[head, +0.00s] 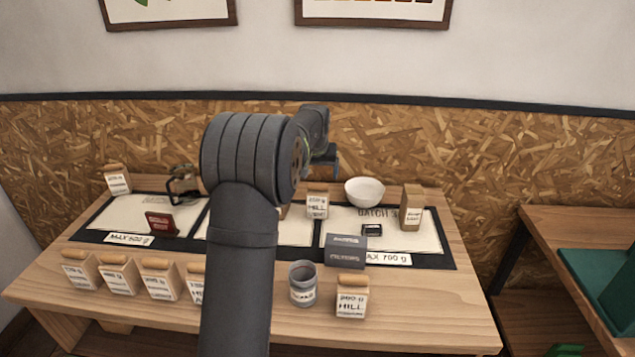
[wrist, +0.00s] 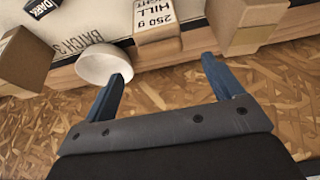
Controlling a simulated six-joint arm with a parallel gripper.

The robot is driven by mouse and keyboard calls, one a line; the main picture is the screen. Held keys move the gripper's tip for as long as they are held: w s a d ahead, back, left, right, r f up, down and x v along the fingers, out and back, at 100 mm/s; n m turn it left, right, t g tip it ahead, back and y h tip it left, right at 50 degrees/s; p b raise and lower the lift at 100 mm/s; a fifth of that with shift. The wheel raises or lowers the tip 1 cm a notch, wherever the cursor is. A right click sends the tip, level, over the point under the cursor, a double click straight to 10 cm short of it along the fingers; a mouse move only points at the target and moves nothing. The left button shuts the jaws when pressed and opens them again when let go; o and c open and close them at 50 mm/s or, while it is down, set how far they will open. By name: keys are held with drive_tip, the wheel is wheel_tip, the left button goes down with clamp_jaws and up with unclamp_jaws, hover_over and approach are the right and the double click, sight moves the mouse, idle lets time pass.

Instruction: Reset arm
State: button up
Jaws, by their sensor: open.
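My gripper (wrist: 165,67) is open, with its two blue fingers apart and nothing between them in the wrist view. In the head view, my arm rises in the middle and bends right, with its end above the back of the table (head: 420,325). The gripper's fingertips are not clear there. A 250 g HILL bag (wrist: 157,30) stands beyond the fingertips in the wrist view, apart from them. It also shows in the head view (head: 317,205). A white bowl (head: 364,191) stands right of it; in the wrist view the bowl (wrist: 103,65) is beside the left finger.
Several labelled bags stand along the front edge, with a grey tin (head: 302,285) and a HILL bag (head: 351,297) at right. A kraft bag (head: 412,208) stands back right. A dark looped object (head: 183,187) lies back left. The OSB wall (head: 440,145) is close behind.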

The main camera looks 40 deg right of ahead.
sight(318, 184)
drive_tip(key=shift+v, duration=0.85)
drive_tip(key=shift+f, duration=0.1)
drive_tip(key=x, duration=1.2)
drive_tip(key=shift+f, duration=0.15)
wheel_tip(318, 184, up, 3)
drive_tip(key=shift+r, duration=0.65)
